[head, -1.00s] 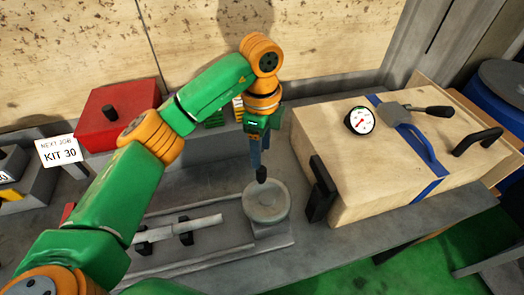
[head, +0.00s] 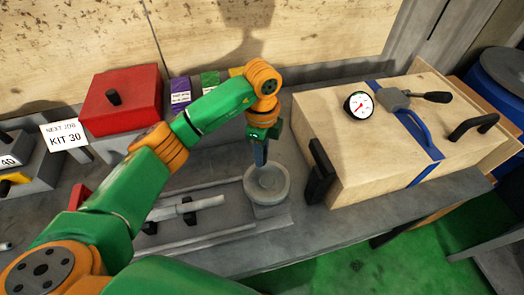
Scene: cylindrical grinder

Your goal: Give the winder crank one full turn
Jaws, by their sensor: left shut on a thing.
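The winder (head: 268,190) is a round grey disc on a grey base near the front edge of the bench, in the middle of the head view. My left gripper (head: 260,159) points down over the far side of the disc, slightly left of its middle. It is shut on the crank's handle, which is mostly hidden by the fingers. The crank's arm cannot be made out. My right gripper is not in view.
A grey shaft on supports (head: 178,210) lies left of the winder. A wooden box (head: 375,140) with a black handle, gauge and blue strap stands close on the right. A red box (head: 121,98) and small coloured boxes (head: 210,82) stand behind my left arm.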

